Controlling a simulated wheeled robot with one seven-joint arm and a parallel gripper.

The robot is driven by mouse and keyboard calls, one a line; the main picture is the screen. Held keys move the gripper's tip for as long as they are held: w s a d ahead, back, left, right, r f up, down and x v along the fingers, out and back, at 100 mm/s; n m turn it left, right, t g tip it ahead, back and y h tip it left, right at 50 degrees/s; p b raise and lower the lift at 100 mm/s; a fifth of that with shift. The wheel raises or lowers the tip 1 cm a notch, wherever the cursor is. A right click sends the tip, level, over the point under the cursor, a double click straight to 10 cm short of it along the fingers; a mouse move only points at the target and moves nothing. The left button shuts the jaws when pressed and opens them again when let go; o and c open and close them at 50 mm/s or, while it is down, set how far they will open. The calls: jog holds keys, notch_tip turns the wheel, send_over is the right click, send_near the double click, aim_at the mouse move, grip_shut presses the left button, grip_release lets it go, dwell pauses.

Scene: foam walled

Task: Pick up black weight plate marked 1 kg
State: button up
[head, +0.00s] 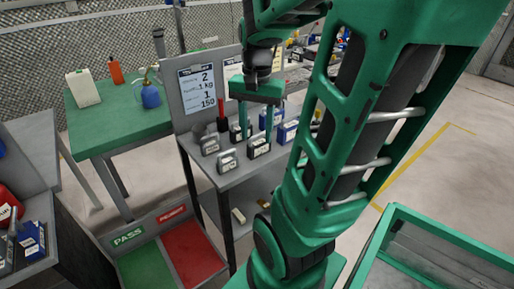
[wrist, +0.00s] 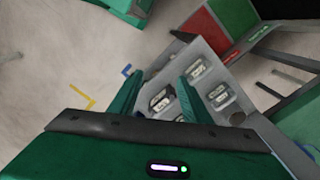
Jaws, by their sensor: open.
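Several small handled blocks with pale labels stand on a grey table (head: 240,176); their markings are too small to read, so I cannot tell which is the 1 kg weight. In the head view, a black one (head: 258,147) stands near the front edge, just below my gripper (head: 257,128). Another dark one (head: 236,131) is behind it, partly hidden by a finger. My gripper is open and empty, with its fingers pointing down above the table. In the wrist view, a dark labelled block (wrist: 160,100) shows between the fingers of my gripper (wrist: 160,77).
Grey blocks (head: 228,160) stand left of the black one, and blue boxes (head: 287,131) stand right. A green table (head: 125,122) is farther left. Red and green floor bins (head: 190,250) lie below. Open floor is at right.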

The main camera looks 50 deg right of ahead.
aim_at(259, 136)
jog(key=w+d+m, duration=0.2)
jog(key=d, duration=0.1)
jog(key=w+d+m, duration=0.2)
jog(key=d, duration=0.1)
jog(key=w+d+m, duration=0.2)
jog(key=d+m, duration=0.1)
jog(key=shift+d+f, duration=0.1)
jog(key=f, duration=1)
jog(key=shift+w+d+f, duration=0.2)
jog(key=shift+w+f, duration=0.1)
jog(key=shift+f, duration=0.05)
jog(key=shift+c, duration=0.6)
grip_shut()
jog(key=shift+r, duration=0.1)
